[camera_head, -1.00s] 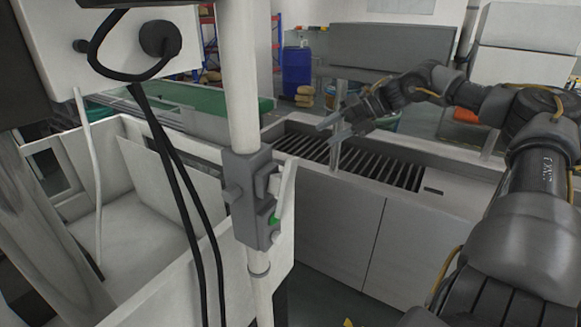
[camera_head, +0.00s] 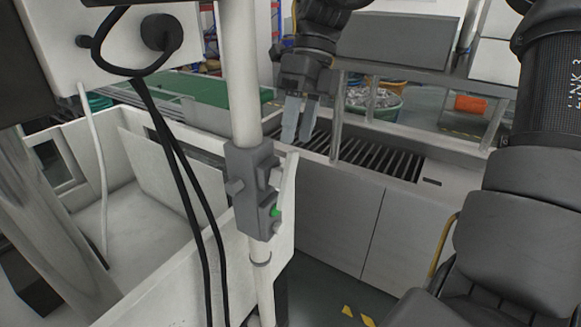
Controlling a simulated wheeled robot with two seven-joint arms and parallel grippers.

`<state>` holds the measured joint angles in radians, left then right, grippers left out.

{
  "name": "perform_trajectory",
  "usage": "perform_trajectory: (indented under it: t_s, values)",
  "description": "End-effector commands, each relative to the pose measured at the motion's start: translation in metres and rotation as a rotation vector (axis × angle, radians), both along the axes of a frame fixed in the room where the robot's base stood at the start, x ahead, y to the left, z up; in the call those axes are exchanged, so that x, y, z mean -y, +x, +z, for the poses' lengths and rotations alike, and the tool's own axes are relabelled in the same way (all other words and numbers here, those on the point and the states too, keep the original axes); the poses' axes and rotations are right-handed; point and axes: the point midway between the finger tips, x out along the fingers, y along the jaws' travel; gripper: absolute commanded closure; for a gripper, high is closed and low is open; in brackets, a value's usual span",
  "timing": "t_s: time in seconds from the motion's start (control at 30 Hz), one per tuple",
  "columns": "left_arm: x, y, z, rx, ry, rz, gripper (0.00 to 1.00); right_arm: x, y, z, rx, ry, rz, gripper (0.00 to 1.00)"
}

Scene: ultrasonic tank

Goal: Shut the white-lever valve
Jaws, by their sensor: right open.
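The valve (camera_head: 250,190) is a grey block on a white vertical pipe in the middle of the view. Its white lever (camera_head: 287,188) appears on the right side, running nearly upright along the pipe and leaning slightly right at the top. A small green part shows low on the block. My right gripper (camera_head: 297,138) is open and empty, fingers pointing down, just above the lever's upper end in the picture. I see no contact; the exact depth gap cannot be told. My left gripper is out of view.
A white-walled tank (camera_head: 152,172) stands left of the pipe, with black cables hanging in front. A slatted trough (camera_head: 375,165) lies behind on the right, with a metal rail post beside my gripper. A basket (camera_head: 375,100) of shiny pieces stands farther back.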

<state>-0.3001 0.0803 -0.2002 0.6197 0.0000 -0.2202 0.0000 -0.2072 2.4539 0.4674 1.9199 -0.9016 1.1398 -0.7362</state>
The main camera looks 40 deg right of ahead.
Motion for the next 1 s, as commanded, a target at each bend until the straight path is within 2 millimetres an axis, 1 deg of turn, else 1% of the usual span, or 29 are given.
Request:
perform_trajectory:
  t_s: [0.03, 0.2, 0.4, 0.57, 0.83, 1.0]
  values:
    - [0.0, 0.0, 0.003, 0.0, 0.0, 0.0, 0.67, -0.003, -0.002, -0.009, -0.006, 0.002, 0.004, 0.53]
    - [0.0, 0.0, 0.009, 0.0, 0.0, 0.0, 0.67, -0.015, -0.005, -0.038, -0.005, 0.002, 0.004, 0.53]
    - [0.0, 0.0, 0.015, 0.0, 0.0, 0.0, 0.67, -0.024, -0.007, -0.062, -0.002, 0.001, 0.002, 0.53]
    - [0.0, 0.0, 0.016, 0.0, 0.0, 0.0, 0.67, -0.027, -0.008, -0.071, -0.001, 0.001, -0.001, 0.53]
    - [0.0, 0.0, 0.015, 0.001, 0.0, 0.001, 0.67, -0.027, -0.008, -0.072, 0.0, 0.001, -0.001, 0.53]
    - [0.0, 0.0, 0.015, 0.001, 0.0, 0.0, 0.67, -0.027, -0.008, -0.072, 0.001, 0.0, -0.001, 0.75]
